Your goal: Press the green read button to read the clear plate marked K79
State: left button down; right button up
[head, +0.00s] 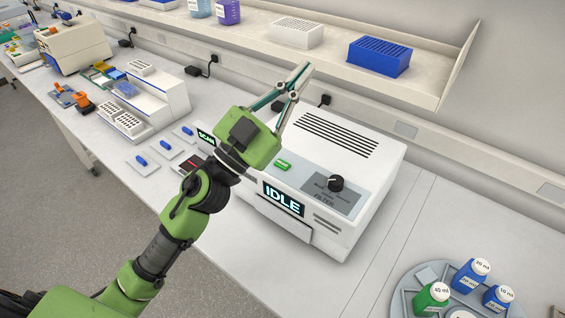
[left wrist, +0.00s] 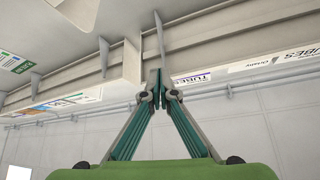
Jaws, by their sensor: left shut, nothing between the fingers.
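The white plate reader (head: 365,165) stands on the bench, its front display (head: 284,198) showing IDLE. The green read button (head: 283,165) is on its top near the front edge, left of a black filter knob (head: 336,184). My left gripper (head: 303,72) is shut and empty, raised and pointing up and away; in the picture it lies above the button, apart from it. In the left wrist view its fingertips (left wrist: 160,78) meet with nothing between them, facing shelf undersides and wall. No clear plate marked K79 shows. My right gripper is out of view.
A round grey tray (head: 402,304) with blue and green bottles stands at the lower right. A shelf (head: 335,55) with racks runs along the wall above. White racks (head: 165,92) and small blue items on white pads are left of the reader.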

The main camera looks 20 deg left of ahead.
pick_arm(q)
jog(key=s+d+m+g+h, duration=0.2)
jog(key=d+m+g+h, duration=0.4)
jog(key=d+m+g, duration=0.25)
jog(key=n+g+y, duration=0.2)
jog(key=g+y, duration=0.4)
jog(key=y, duration=0.7)
send_over(280, 165)
notch_tip(280, 165, down, 14)
jog(key=r, duration=0.1)
jog(key=shift+a+f, duration=0.1)
jog(key=shift+f, duration=0.15)
notch_tip(280, 165, down, 8)
jog(key=b, duration=0.6)
jog(key=shift+f+b, duration=0.2)
jog(key=shift+b, duration=0.2)
jog(key=shift+f, duration=0.25)
